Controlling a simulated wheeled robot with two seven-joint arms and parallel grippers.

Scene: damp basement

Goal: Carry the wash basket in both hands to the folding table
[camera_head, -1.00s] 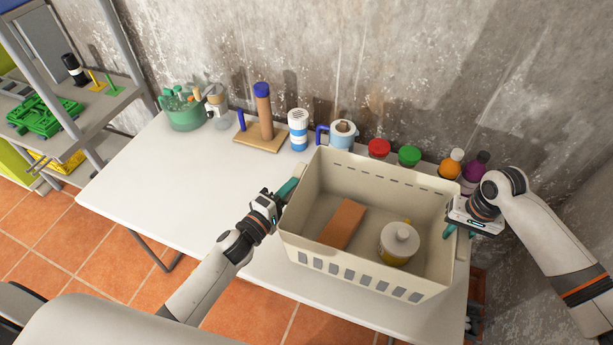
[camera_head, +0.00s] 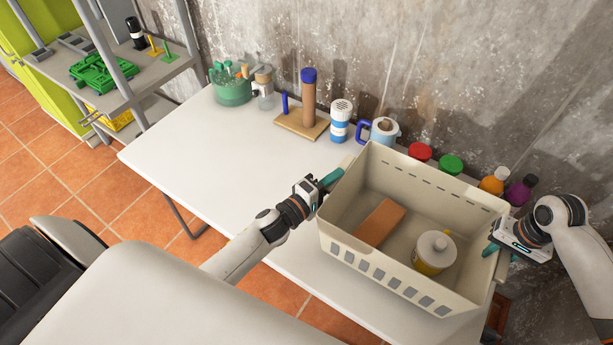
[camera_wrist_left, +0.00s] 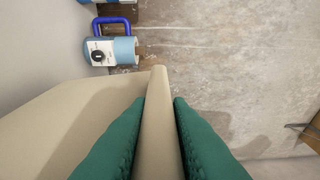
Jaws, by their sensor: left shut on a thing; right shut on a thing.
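The beige wash basket (camera_head: 340,240) is at the right end of the white folding table (camera_head: 220,150); whether its base touches the tabletop cannot be told. It looks about level and holds a brown block (camera_head: 379,222) and a white-lidded yellow container (camera_head: 434,252). My left gripper (camera_head: 334,179) is shut on the basket's left wall; the left wrist view shows the rim (camera_wrist_left: 157,120) between both green fingers. My right gripper (camera_head: 491,248) is shut on the right wall, its fingertips partly hidden.
A grey shelf (camera_head: 150,85) stands left. The table's left half is clear.

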